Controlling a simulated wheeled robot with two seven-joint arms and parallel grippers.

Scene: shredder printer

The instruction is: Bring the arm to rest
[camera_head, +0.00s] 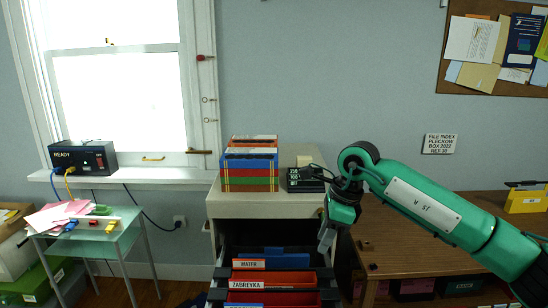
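My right arm, green with a white label, comes in from the right and bends down at the wrist. My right gripper (328,238) points down in front of the cabinet, over the right side of an open file drawer (331,293). The fingertips look small and grey; I cannot tell whether they are apart, and I see nothing held. In the drawer stand a folder labelled WATER (288,262) and a red folder labelled ZABREYKA (300,279). My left gripper is not in view.
The filing cabinet (243,207) bears stacked coloured boxes (249,165) and a black device (300,180) close to my wrist. A wooden desk (395,235) stands right, under my forearm. A glass side table (122,228) stands left. Floor shows between the table and cabinet.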

